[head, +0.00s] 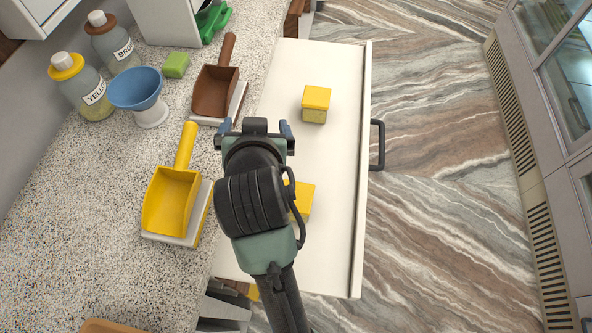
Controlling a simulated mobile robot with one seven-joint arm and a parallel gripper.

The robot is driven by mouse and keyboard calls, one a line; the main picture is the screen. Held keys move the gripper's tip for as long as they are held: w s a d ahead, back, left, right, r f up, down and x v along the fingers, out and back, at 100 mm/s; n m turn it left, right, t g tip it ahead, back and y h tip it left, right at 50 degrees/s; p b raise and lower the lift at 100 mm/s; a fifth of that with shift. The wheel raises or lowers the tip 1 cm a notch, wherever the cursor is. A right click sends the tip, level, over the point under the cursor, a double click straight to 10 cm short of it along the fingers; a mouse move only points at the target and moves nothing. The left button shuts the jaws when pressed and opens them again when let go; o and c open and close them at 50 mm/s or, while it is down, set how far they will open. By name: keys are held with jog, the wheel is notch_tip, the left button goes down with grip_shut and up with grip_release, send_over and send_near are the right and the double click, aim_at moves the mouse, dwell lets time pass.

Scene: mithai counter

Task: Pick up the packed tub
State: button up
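Two small tubs with yellow lids sit apart on a white pulled-out drawer or shelf (340,170). The far tub (316,105) is fully visible and has a see-through body with yellowish contents. The near tub (304,200) is partly hidden behind my arm, so its body and contents are hard to tell. My gripper (254,131) is seen from above and behind, left of the far tub, near the drawer's left side. Its two blue-tipped fingers are spread wide, and nothing shows between them. Its height above the surface is unclear.
On the speckled counter (100,240) at left are a yellow scoop (173,195), a brown scoop (215,90), a blue funnel (136,88), a green block (176,65) and labelled bottles (91,92). The drawer's dark handle (377,145) juts right over open floor.

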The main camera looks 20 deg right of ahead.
aim_at(296, 196)
jog(key=s+f+m+g+p, duration=0.2)
jog(key=s+g+p, duration=0.5)
jog(key=s+p, duration=0.55)
jog(key=shift+y, duration=0.3)
jog(key=x, duration=0.7)
jog(key=shift+d+f+b, duration=0.15)
jog(key=shift+f+b, duration=0.15)
jog(key=shift+f, duration=0.05)
jog(key=shift+w+p+x, duration=0.1)
jog(key=shift+p+x, duration=0.1)
jog(key=shift+x, duration=1.25)
jog(key=shift+w+p+x, duration=0.15)
jog(key=shift+x, duration=1.3)
jog(key=shift+d+r, duration=0.15)
jog(key=shift+d, duration=0.05)
jog(key=c, duration=1.2)
